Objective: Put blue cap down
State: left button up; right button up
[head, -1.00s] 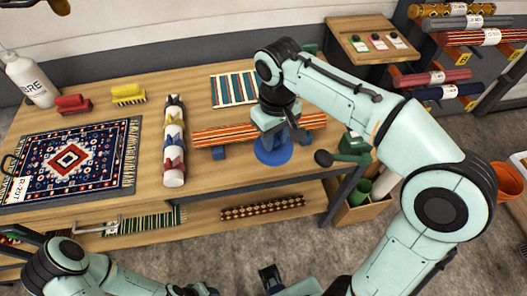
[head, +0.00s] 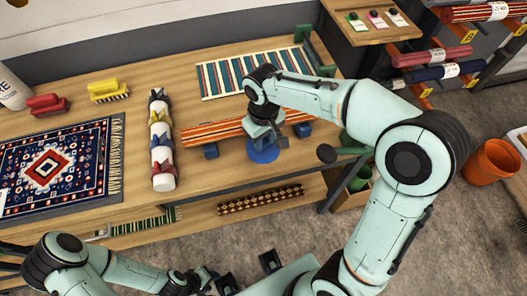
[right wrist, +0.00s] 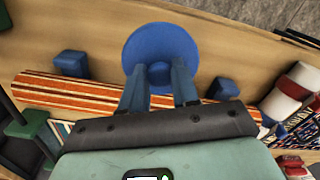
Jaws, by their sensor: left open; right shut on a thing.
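The blue cap (head: 263,151) is a round disc with a small knob, near the front edge of the wooden table, in front of the striped roll (head: 205,131). My right gripper (head: 265,133) is above it. In the right wrist view the two fingers (right wrist: 158,84) are shut on the knob of the cap (right wrist: 160,42). The disc faces the tabletop; I cannot tell whether it touches the wood. My left gripper (head: 207,281) is low in the head view, away from the table and empty; its fingers are partly hidden.
The striped roll rests on blue blocks (head: 210,151). Bare wood (head: 215,176) lies along the front edge.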

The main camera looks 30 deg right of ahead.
aim_at(264, 151)
jog(key=shift+f+b, duration=0.3)
jog(key=shift+f, duration=3)
jog(key=shift+f, duration=0.15)
jog(key=o, duration=1)
jog(key=shift+r, duration=0.4)
notch_tip(264, 151, up, 12)
jog(key=shift+f+p, duration=0.2)
jog(key=shift+p, duration=0.6)
